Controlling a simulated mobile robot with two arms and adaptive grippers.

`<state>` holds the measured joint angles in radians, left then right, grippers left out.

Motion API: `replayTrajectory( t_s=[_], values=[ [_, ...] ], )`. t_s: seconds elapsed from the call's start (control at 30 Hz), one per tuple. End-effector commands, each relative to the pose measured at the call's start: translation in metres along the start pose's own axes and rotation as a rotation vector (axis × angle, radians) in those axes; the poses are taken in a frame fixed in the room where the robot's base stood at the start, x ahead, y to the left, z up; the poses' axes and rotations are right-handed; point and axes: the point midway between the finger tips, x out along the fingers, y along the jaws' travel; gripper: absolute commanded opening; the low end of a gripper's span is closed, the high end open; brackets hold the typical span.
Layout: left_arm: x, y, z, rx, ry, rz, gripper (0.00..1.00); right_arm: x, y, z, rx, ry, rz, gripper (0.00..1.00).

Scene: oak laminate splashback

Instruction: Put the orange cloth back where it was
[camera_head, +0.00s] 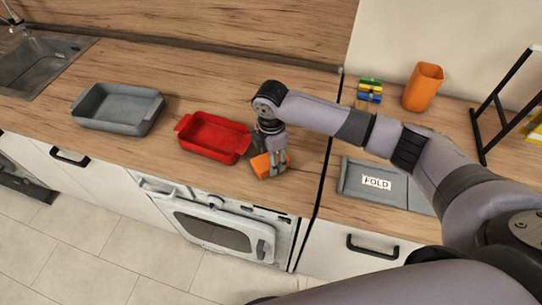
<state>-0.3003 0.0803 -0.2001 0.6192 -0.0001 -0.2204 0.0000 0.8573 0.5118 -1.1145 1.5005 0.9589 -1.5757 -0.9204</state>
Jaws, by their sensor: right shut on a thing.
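The orange cloth (260,166) is a small folded bundle at the front of the wooden counter, just right of the red tray. My right gripper (276,163) points down and is shut on the orange cloth. I cannot tell whether the cloth touches the counter. A grey mat (358,189) labelled FOLD lies on the right counter section, partly hidden by my right arm. My left gripper is not in view.
A red tray (213,137) and a grey tray (117,108) stand on the counter. An orange cup (423,87), several coloured blocks (369,90) and a black rack (505,105) are at the right. A sink (38,62) is far left. The oven (212,225) is below.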

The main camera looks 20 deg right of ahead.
Motion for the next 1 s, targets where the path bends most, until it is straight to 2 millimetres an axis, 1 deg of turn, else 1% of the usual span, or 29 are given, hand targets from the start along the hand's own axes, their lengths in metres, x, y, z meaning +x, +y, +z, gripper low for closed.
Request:
replayTrajectory(
  t_s=[0.03, 0.07, 0.33, 0.6, 0.73, 0.87, 1.0],
  values=[
    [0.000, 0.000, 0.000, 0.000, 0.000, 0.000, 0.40, 0.002, 0.000, 0.000, 0.000, 0.000, -0.001, 0.29],
    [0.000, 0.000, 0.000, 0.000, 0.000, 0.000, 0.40, 0.002, 0.000, 0.000, 0.000, 0.000, 0.000, 0.53],
    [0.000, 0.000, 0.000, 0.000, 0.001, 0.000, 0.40, 0.001, 0.000, 0.000, 0.000, 0.000, 0.000, 0.71],
    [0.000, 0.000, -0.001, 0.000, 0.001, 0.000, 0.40, 0.001, 0.000, 0.000, 0.000, 0.000, 0.000, 0.71],
    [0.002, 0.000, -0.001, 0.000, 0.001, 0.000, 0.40, -0.005, 0.001, 0.000, 0.001, 0.001, 0.002, 0.71],
    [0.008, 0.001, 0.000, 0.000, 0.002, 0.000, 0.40, -0.024, 0.001, 0.000, 0.000, 0.000, 0.005, 0.71],
    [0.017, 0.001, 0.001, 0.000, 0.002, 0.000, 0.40, -0.054, 0.001, 0.000, 0.000, 0.001, 0.005, 0.71]
  ],
)
